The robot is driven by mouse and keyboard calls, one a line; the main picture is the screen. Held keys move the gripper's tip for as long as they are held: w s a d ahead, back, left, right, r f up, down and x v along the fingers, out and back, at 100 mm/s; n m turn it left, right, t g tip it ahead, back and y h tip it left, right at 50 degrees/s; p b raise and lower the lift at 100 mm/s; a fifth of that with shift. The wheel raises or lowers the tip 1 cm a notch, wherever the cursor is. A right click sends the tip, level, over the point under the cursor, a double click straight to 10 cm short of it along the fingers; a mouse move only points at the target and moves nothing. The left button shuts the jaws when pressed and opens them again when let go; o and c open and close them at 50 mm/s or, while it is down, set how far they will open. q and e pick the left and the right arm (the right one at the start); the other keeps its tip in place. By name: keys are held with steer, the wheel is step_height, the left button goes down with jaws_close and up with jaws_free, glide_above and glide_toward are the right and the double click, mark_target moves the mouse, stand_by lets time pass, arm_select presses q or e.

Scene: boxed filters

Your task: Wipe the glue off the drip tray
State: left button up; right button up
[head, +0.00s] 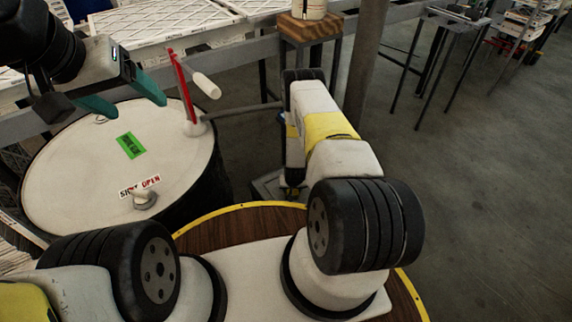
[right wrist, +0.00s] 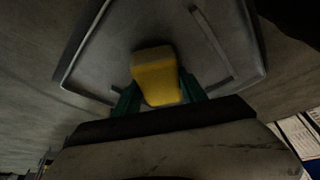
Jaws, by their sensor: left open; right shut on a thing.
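My right gripper (right wrist: 160,92) shows in the right wrist view, its green fingers shut on the sides of a yellow sponge (right wrist: 156,75). The sponge is over the grey drip tray (right wrist: 110,62), which has a raised rim; I cannot tell whether it touches the tray. I cannot make out glue on the tray. In the head view the edge of the tray (head: 264,186) shows low beside the drum, mostly hidden behind my right arm. My left gripper (head: 141,108) is open and empty above the drum lid, its teal fingers spread.
A drum (head: 75,170) with a white lid stands at left, with a green label and a valve. A red lever (head: 181,85) with a white grip rises from its edge. Boxed filters (head: 160,22) lie on a rack behind. A post (head: 366,60) stands beyond my right arm. Floor is open at right.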

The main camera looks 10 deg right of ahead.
steer(key=shift+w+a+f, duration=0.1)
steer(key=shift+w+a, duration=0.2)
steer(key=shift+w, duration=0.45)
steer(key=shift+w+a, duration=0.25)
steer(key=shift+w, duration=0.45)
steer(key=shift+w+a+f, duration=0.1)
steer(key=shift+w+a, duration=0.2)
steer(key=shift+w, duration=0.45)
steer(key=shift+w+a, duration=0.3)
steer(key=shift+w, duration=0.35)
steer(key=shift+c, duration=0.6)
steer(key=shift+w+r, duration=0.15)
steer(key=shift+r, duration=1.2)
steer(key=shift+d+r, duration=0.1)
steer(key=shift+r, duration=1.55)
steer(key=shift+s+r, duration=0.2)
steer(key=shift+r, duration=1.3)
